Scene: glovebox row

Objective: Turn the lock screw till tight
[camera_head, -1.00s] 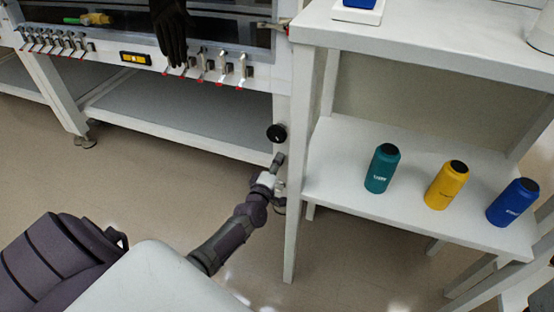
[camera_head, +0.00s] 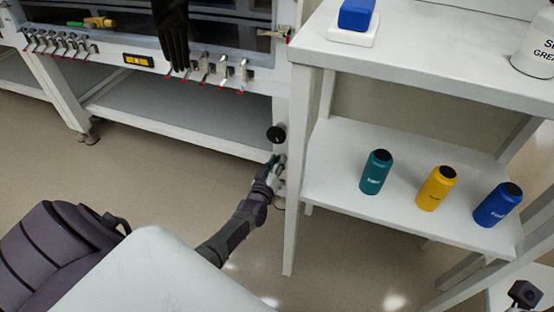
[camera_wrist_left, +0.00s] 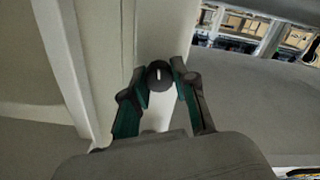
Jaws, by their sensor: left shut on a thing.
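The lock screw appears in the left wrist view as a round black head (camera_wrist_left: 159,75) with a white line, in front of a pale post. The two fingertips of my left gripper (camera_wrist_left: 160,80) stand on either side of it, and the grip is shut on it. In the head view my left gripper (camera_head: 276,166) is low at the right-hand post of the glovebox stand. Its fingers hide what they hold there. A black round knob (camera_head: 276,134) shows clear on the post just above the gripper. My right gripper is not in view.
A white shelf unit (camera_head: 345,210) stands close to the right of my left gripper. It bears teal (camera_head: 375,172), yellow (camera_head: 437,188) and blue (camera_head: 497,205) bottles. The floor to the left is free.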

